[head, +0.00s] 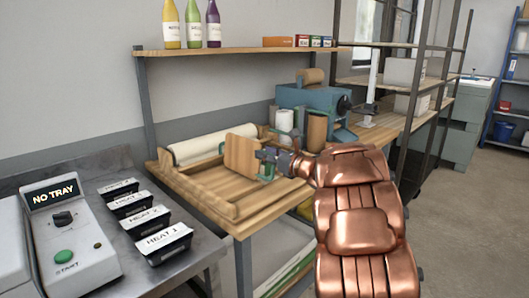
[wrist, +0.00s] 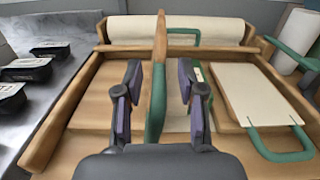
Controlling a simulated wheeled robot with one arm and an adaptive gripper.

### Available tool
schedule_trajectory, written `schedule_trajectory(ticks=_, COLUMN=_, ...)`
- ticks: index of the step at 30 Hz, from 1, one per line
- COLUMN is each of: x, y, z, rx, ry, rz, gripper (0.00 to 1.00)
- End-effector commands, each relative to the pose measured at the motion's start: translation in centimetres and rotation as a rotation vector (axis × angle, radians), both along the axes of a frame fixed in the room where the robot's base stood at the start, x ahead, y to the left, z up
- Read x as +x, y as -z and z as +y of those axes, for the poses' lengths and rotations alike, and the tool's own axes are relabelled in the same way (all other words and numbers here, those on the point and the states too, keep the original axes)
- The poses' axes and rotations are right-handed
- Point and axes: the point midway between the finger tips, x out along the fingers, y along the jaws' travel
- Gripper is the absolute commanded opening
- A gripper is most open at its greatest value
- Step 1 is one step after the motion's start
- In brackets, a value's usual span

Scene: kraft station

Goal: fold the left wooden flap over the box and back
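A wooden flap (head: 240,155) stands upright in the wooden folding tray (head: 214,208). In the wrist view the flap (wrist: 161,42) shows edge-on, with a green handle (wrist: 156,105) on its near edge. My gripper (head: 272,161) is at this edge. In the wrist view my gripper (wrist: 159,78) is open, one finger on each side of the flap and handle, with gaps visible on both sides. A pale strip shows low to the right of the flap; I cannot tell whether it is the box.
A pale panel (wrist: 262,95) with a green handle lies at the tray's right. A paper roll (wrist: 180,28) lies behind the tray. Black HEAT blocks (head: 162,241) and a NO TRAY machine (head: 70,250) stand at left. A bottle shelf (head: 240,51) runs above.

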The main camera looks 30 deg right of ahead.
Motion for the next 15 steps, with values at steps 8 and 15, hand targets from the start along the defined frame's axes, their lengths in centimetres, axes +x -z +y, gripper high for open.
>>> schedule_trajectory(ticks=8, x=0.88, y=0.11, z=0.32, rx=0.003, ry=-0.002, rz=0.001, gripper=0.39)
schedule_trajectory(ticks=15, x=0.85, y=0.09, z=0.31, rx=0.002, ry=-0.002, rz=0.001, gripper=0.31)
